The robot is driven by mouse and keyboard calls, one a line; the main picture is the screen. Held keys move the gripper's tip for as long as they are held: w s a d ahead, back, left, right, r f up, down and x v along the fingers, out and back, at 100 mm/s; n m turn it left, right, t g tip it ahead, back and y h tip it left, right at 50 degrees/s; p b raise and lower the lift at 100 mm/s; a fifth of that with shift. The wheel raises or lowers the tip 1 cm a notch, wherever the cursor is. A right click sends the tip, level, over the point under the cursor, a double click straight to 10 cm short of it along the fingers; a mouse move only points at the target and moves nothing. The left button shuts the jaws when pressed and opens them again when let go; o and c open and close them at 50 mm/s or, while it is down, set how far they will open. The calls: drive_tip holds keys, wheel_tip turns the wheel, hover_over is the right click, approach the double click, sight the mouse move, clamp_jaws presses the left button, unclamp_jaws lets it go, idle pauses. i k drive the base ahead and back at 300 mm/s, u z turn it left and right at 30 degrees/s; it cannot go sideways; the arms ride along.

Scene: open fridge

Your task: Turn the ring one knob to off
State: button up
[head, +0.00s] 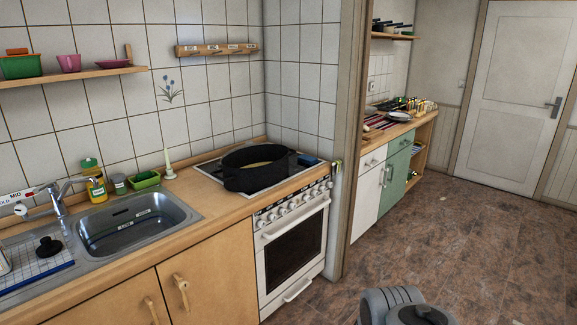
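The white stove (293,245) stands at the right end of the counter. A row of several knobs (293,205) runs along its front panel below the cooktop. The knobs are small here, so I cannot tell which one is for ring one or how any is turned. A grey rounded part of my arm shows at the bottom right, on the floor side, well apart from the stove. My gripper's fingers are not visible.
A steel sink (130,225) is set in the wooden counter (222,203) left of the stove. A wall end with a wooden post (355,120) stands just right of the stove. The brown tiled floor (470,240) is clear towards the white door (522,95).

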sight(305, 197)
drive_tip(key=z, duration=1)
drive_tip(key=i, duration=3.95)
drive_tip(key=u, duration=4.7)
